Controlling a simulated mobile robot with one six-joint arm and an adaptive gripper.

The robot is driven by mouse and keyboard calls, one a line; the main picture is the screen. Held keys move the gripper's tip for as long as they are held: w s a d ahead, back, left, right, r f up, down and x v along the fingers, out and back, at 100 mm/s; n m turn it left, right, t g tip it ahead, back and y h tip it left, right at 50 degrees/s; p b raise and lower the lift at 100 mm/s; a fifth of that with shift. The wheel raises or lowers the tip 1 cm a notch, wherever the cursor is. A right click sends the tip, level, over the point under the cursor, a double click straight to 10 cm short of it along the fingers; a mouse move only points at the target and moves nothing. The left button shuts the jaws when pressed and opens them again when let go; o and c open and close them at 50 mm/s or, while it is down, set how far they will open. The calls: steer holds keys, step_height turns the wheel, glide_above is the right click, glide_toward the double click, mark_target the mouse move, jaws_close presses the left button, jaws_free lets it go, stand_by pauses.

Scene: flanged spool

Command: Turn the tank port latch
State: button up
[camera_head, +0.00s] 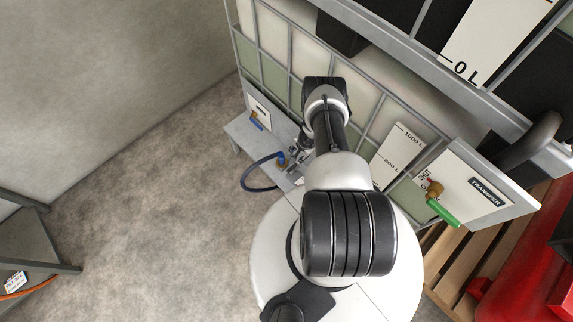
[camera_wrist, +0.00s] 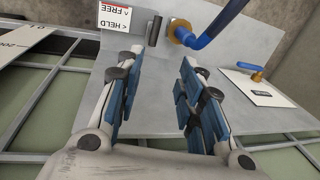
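A small dark grey latch bar (camera_wrist: 154,31) stands on a light grey panel in the wrist view, beside a red and white label (camera_wrist: 115,14) reading HELD and FREE. To its right a blue hose (camera_wrist: 218,25) meets a brass port fitting (camera_wrist: 181,31); the hose also shows in the head view (camera_head: 257,170). My gripper (camera_wrist: 162,62) is open and empty, its blue-padded fingers apart. Its tips lie just below the latch in the picture, with no contact visible. In the head view my gripper (camera_head: 300,152) is small, beside the port, and the latch cannot be made out.
A caged tank (camera_head: 362,95) stands behind my arm. A second panel carries a blue-handled valve (camera_wrist: 257,76). At the right are a TRANSFER panel (camera_head: 490,215) with a green-handled valve (camera_head: 443,212), a wooden pallet (camera_head: 470,265) and a red object (camera_head: 525,270).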

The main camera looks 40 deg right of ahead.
mark_target(292, 168)
steer(key=b+x, duration=1.2)
steer(key=s+b+x, duration=0.1)
steer(key=b+x, duration=0.5)
steer(key=shift+s+a+f, duration=0.1)
steer(key=shift+a+f, duration=0.05)
steer(key=shift+f, duration=0.05)
steer(key=shift+c, duration=0.6)
jaws_close()
